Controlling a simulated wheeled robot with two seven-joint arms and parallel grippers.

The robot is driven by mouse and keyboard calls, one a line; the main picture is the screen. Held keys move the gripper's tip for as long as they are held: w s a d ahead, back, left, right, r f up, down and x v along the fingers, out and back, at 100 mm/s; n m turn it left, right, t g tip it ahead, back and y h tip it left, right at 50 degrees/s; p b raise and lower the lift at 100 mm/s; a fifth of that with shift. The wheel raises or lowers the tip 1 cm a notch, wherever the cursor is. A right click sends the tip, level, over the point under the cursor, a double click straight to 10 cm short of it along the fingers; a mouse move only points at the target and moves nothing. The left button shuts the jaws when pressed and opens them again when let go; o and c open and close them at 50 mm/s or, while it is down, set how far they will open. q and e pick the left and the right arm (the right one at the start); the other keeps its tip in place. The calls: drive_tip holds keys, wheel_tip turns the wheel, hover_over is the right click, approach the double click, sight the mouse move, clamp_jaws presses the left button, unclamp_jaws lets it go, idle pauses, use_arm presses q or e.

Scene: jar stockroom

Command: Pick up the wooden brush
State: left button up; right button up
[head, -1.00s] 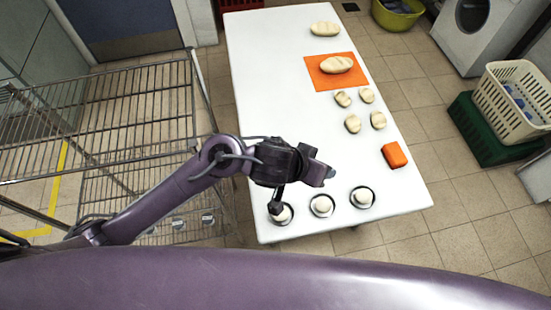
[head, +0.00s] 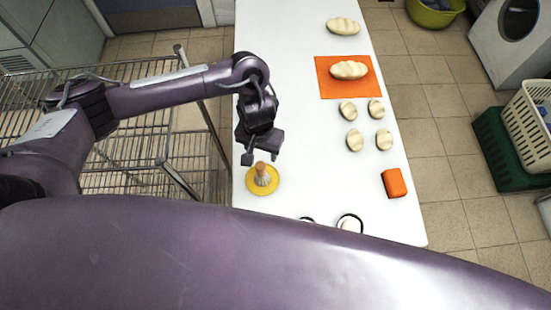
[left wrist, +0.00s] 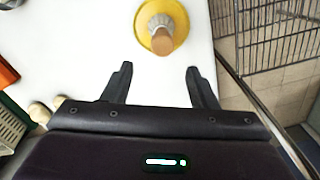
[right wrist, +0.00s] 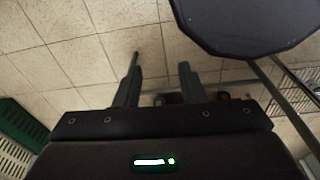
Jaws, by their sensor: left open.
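The wooden brush (head: 262,170) stands on a round yellow plate (head: 250,186) near the left edge of the white table. Its brown handle is uppermost, with a pale greyish part below. My left gripper (head: 261,153) is open and empty, just beyond the brush in the head view. In the left wrist view, the brush handle (left wrist: 162,43) lies ahead of the open left gripper (left wrist: 159,69), roughly centred between its fingers and apart from them. My right gripper (right wrist: 160,63) is open and empty over floor tiles, away from the brush.
Bread loaves (head: 343,26), an orange mat (head: 323,91), several small rolls (head: 355,140) and an orange block (head: 394,183) occupy the table's right side. Two dark-rimmed dishes (head: 350,221) are partly hidden by my body. A wire rack (head: 150,160) stands left. The table's middle is clear.

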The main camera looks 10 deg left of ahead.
sight(260, 165)
use_arm(q)
drive_tip(key=shift+s+a+f, duration=0.1)
drive_tip(key=shift+s+f, duration=0.05)
drive_tip(key=shift+f, duration=0.55)
drive_tip(key=shift+s+a+f+b, duration=0.3)
drive_tip(key=shift+s+f+b, duration=0.35)
drive_tip(key=shift+f+b, duration=0.1)
wheel_tip(260, 165, down, 3)
drive_tip(key=shift+s+d+r+b, duration=0.15)
drive_tip(key=shift+r+b, duration=0.05)
drive_tip(key=shift+b, duration=0.45)
drive_tip(key=shift+w+d+f, duration=0.1)
drive_tip(key=shift+w+f, duration=0.25)
drive_tip(key=shift+f, duration=0.45)
drive_tip(key=c, duration=1.1)
use_arm(e)
drive_tip(key=s+f, duration=0.1)
drive_tip(key=s+a+f, duration=0.1)
drive_tip(key=s+f, duration=0.1)
drive_tip(key=shift+s+f, duration=0.15)
drive_tip(key=shift+s, duration=0.15)
use_arm(q)
drive_tip(key=shift+r, duration=0.1)
